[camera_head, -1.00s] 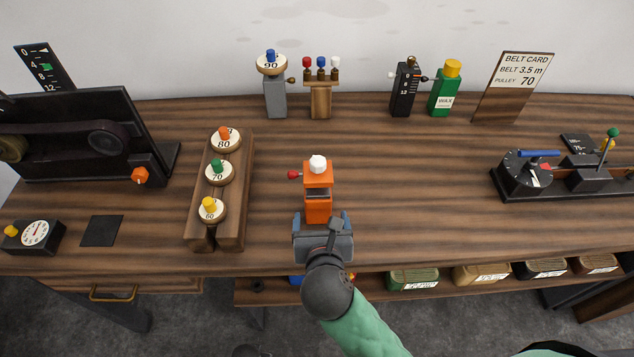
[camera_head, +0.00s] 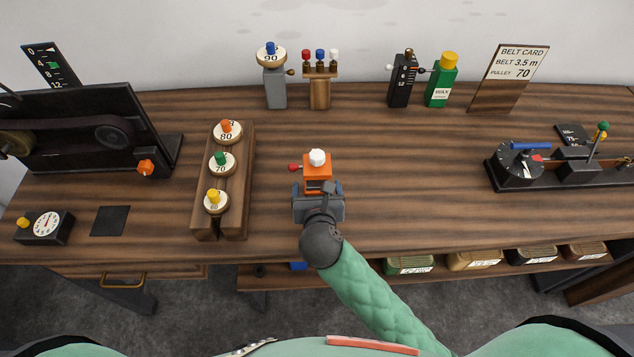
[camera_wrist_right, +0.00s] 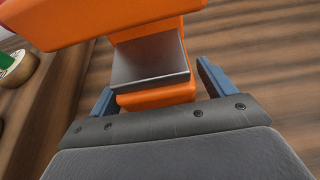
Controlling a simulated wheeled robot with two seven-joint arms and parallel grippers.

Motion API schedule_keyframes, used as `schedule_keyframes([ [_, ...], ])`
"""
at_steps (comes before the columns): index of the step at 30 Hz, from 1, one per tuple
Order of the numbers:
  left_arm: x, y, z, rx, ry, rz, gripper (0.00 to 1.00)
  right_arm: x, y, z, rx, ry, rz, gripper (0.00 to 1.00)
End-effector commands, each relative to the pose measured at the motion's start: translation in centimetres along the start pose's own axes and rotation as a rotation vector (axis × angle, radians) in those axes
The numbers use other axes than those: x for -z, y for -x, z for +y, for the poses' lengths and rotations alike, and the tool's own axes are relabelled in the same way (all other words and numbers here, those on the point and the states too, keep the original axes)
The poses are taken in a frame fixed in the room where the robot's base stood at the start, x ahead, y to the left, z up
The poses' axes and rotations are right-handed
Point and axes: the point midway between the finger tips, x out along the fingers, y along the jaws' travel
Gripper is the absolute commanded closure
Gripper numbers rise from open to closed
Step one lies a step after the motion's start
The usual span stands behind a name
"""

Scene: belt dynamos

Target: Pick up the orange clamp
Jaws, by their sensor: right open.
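The orange clamp (camera_head: 317,169) stands upright on the bench, with a white knob on top and a red-tipped lever at its left. My right gripper (camera_head: 318,190) is directly in front of it and hides its lower part in the head view. In the right wrist view the blue fingers of my right gripper (camera_wrist_right: 158,92) are open, one on each side of the clamp's orange lower body (camera_wrist_right: 158,97). A grey metal block shows above that body. I cannot tell whether the fingers touch it. My left gripper is not in view.
A wooden rack (camera_head: 234,195) with several numbered pulleys stands left of the clamp. A grey post (camera_head: 275,90) and a small peg stand (camera_head: 320,92) are behind it. A black dial device (camera_head: 520,168) is at the right. The bench right of the clamp is clear.

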Motion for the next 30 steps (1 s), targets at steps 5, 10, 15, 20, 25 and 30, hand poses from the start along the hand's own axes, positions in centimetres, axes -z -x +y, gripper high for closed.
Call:
schedule_keyframes([
  [5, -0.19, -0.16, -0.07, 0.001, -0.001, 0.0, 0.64, 0.08, -0.24, 0.0, 0.0, 0.0, 0.001, 0.18],
  [10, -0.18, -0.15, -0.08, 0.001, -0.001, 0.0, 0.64, 0.06, -0.22, 0.0, 0.0, -0.001, 0.001, 0.3],
  [15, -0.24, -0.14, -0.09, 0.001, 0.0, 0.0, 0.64, 0.05, -0.2, 0.0, 0.0, -0.001, 0.0, 0.63],
  [20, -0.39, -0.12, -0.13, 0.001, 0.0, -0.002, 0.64, -0.08, -0.17, 0.0, 0.0, -0.001, -0.002, 0.95],
  [25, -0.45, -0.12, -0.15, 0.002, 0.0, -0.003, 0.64, -0.09, -0.17, 0.01, 0.0, -0.001, -0.002, 0.96],
  [30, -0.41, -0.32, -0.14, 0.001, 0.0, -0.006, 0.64, -0.46, -0.04, 0.03, 0.0, -0.003, -0.003, 0.96],
])
